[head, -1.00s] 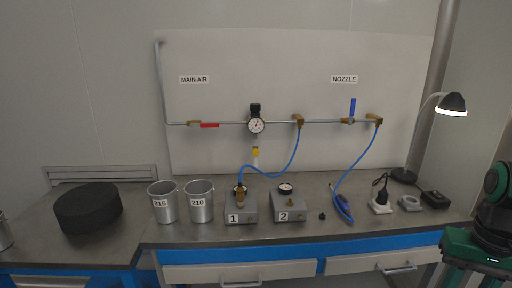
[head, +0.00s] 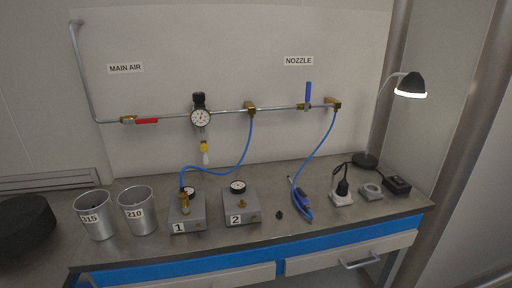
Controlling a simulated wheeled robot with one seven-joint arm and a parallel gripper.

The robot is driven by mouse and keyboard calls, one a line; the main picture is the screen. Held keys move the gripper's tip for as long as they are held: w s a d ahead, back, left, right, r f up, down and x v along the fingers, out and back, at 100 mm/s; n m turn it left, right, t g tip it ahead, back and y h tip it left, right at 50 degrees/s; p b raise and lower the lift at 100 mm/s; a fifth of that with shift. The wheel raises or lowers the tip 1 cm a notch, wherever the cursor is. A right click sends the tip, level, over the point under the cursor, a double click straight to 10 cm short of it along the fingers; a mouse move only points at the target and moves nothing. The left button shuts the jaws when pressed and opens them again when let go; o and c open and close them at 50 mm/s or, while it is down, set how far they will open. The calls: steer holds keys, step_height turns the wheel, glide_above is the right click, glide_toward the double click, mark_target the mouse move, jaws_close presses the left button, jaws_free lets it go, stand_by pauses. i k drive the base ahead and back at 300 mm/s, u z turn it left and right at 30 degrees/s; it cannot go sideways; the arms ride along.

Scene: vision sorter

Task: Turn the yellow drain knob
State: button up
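The yellow drain knob (head: 204,146) hangs below the round pressure gauge (head: 200,118) on the wall pipe, with a pale tip under it. It sits above the back of the bench, between the two grey boxes in the picture. Its turned position is too small to tell. My gripper is not in view.
Grey box 1 (head: 187,213) and grey box 2 (head: 241,206) stand on the bench (head: 270,229) below the knob. Metal cups (head: 98,215) stand at left. A blue hose (head: 240,160) loops beside the knob. A lamp (head: 411,84) stands at right.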

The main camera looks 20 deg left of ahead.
mark_target(204, 147)
steer(key=z, duration=0.85)
steer(key=k, duration=0.85)
steer(key=u, duration=1.25)
steer(key=i, duration=0.5)
steer(key=z, duration=0.05)
